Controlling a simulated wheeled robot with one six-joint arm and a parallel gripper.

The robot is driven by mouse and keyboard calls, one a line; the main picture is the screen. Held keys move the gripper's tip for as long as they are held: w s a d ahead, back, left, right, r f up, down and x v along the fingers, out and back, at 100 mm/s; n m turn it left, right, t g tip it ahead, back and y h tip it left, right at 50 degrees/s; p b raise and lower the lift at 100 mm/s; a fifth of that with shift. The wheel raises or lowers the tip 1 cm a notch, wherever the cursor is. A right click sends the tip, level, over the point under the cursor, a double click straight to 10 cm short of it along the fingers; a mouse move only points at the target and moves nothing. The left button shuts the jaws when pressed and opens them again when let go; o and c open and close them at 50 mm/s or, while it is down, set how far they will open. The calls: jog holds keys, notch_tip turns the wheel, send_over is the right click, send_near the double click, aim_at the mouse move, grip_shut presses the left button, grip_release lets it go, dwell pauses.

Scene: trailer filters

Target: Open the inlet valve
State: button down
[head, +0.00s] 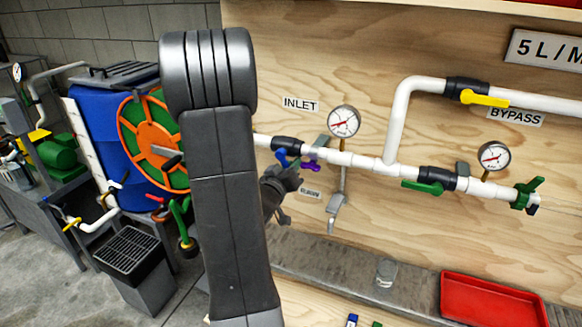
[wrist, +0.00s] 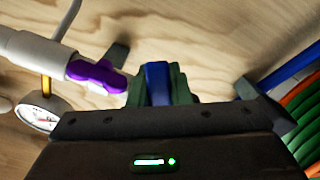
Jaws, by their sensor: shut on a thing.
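The inlet valve is a black body (head: 287,144) on the white pipe, below and left of the INLET label (head: 300,104). Its blue handle (head: 282,158) points down from the body. My gripper (head: 291,172) is at the handle, partly hidden behind my own arm. In the wrist view my gripper's green pads (wrist: 157,86) are shut on the blue handle (wrist: 156,80), one on each side. The valve body is hidden or unclear in the wrist view.
A purple handle (head: 310,166) is close right of my gripper; it also shows in the wrist view (wrist: 95,73). A pressure gauge (head: 343,121) stands above the pipe. A green-handled valve (head: 428,187) and yellow bypass handle (head: 484,98) are farther right. A red tray (head: 492,302) lies below.

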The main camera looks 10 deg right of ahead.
jog(key=c, duration=1.3)
grip_release()
jog(key=shift+a, duration=0.1)
jog(key=shift+c, duration=0.2)
